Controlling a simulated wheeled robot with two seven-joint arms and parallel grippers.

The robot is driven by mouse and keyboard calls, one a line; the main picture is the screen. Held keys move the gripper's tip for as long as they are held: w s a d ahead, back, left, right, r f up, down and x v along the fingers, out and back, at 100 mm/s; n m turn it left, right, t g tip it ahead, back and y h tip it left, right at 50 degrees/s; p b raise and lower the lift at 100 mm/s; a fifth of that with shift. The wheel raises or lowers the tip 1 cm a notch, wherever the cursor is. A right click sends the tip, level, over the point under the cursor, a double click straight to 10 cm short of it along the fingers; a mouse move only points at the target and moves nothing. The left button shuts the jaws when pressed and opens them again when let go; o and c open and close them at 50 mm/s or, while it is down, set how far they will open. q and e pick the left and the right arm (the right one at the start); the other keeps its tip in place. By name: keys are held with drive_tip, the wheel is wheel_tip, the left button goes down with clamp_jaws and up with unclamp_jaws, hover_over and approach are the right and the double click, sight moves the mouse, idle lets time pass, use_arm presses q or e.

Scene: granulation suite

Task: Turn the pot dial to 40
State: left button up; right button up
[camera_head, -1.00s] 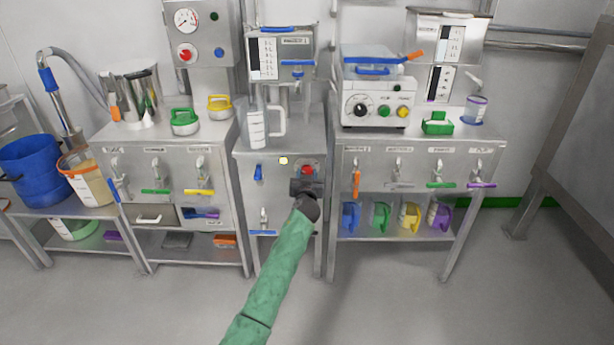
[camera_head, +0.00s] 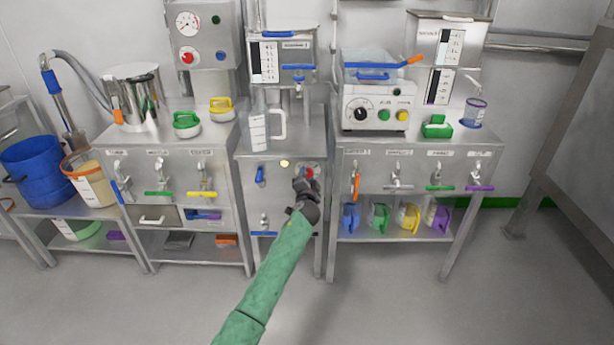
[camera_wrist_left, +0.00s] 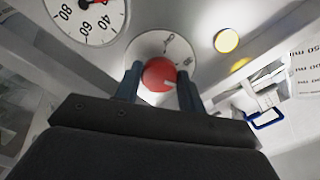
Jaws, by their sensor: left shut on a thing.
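The pot dial is a red round knob (camera_wrist_left: 159,74) with a pale pointer mark, on a light scale plate (camera_wrist_left: 150,45) on the front of the middle steel cabinet. In the head view the red knob (camera_head: 309,173) is partly covered by my left gripper (camera_head: 306,184). In the wrist view my left gripper (camera_wrist_left: 160,82) has one finger on each side of the knob and is shut on it. Most of the scale numbers are hidden or too small to read. My right gripper is not in view.
A gauge (camera_wrist_left: 87,18) with a red needle shows beside the dial in the wrist view. A clear jug (camera_head: 258,130) stands on the cabinet top above.

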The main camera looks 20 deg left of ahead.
use_arm(q)
drive_tip(key=m+p, duration=0.1)
drive_tip(key=m, duration=0.2)
drive_tip(key=shift+m, duration=0.4)
drive_tip(key=shift+m+p, duration=0.3)
